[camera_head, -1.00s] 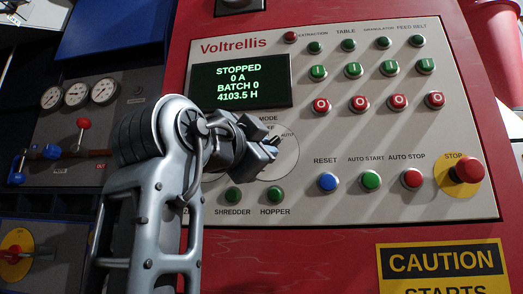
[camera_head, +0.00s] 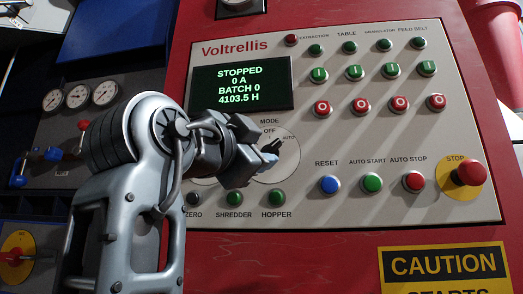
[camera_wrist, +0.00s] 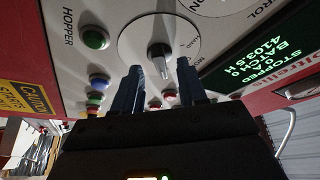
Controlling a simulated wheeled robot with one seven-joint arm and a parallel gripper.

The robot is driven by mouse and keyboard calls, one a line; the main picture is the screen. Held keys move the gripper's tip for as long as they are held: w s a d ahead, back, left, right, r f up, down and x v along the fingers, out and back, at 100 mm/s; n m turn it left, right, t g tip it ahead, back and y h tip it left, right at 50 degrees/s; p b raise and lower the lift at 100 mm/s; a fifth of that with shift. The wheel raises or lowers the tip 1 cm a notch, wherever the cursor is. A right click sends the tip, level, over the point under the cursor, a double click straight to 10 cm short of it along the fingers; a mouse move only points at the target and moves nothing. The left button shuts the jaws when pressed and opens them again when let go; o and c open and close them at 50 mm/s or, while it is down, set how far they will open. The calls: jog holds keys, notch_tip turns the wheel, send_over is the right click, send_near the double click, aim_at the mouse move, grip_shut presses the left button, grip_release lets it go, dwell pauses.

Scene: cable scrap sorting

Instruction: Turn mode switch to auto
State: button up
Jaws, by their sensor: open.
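In the wrist view the knob (camera_wrist: 159,57) has a white mark and lies beyond the gap between my fingertips.
The display (camera_head: 242,83) reads STOPPED. Shredder (camera_head: 234,198) and hopper (camera_head: 277,198) buttons sit below the dial. Reset (camera_head: 329,184), auto start (camera_head: 372,183) and auto stop (camera_head: 413,181) are to its right, with a red stop button (camera_head: 470,172) further right.

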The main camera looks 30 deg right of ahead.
jog(key=shift+v, duration=2.7)
